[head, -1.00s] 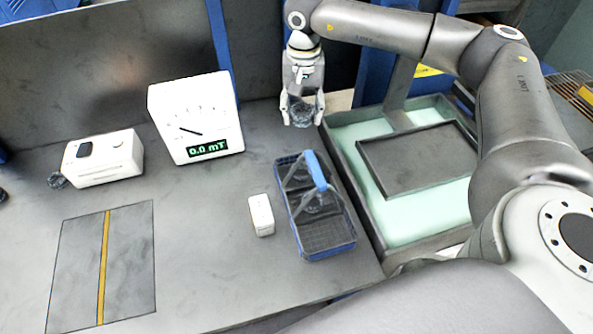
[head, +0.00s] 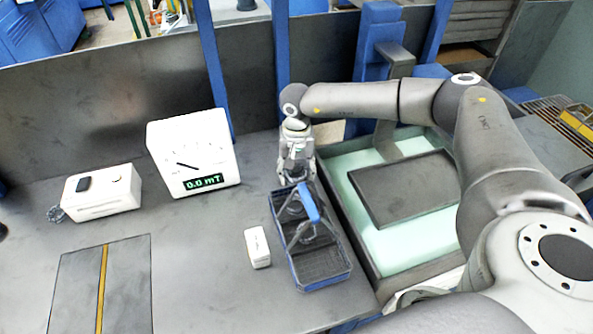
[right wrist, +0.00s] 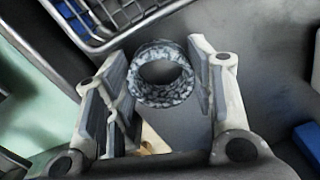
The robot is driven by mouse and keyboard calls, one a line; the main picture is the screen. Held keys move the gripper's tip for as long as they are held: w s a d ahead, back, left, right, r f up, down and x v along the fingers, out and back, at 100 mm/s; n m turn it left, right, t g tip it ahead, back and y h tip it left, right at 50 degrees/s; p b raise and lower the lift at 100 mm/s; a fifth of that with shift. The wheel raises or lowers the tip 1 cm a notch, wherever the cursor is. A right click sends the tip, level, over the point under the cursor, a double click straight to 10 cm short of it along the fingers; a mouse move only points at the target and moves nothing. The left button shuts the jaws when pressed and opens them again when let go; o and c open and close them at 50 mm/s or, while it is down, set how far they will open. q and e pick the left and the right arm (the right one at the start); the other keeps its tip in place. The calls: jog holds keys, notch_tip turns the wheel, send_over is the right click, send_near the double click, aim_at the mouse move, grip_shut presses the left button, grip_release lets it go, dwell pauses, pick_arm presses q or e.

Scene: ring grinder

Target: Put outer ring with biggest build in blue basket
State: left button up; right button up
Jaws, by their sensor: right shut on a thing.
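The blue basket (head: 322,282) is a wire basket with a blue handle, standing on the grey table left of the green-lined tray. My right gripper (head: 294,182) is at the far end of the basket, pointing down. In the right wrist view, my right gripper (right wrist: 165,88) is shut on a mottled grey ring (right wrist: 137,91), held between its fingers. The basket's wire rim (right wrist: 125,42) shows just beyond the ring, which looks outside the rim. My left gripper is not in view.
A white meter (head: 193,150) reads 0.0 mT. A white box with a dark button (head: 102,193) stands at left, a small white block (head: 257,247) left of the basket. The tray (head: 356,262) with a dark plate lies right. The table's middle is clear.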

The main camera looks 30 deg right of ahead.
jog(key=shift+f, duration=0.15)
jog(key=o, duration=0.8)
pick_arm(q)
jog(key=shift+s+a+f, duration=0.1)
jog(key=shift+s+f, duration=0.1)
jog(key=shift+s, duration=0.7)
pick_arm(e)
jog(key=o, duration=0.3)
jog(key=shift+o, duration=0.2)
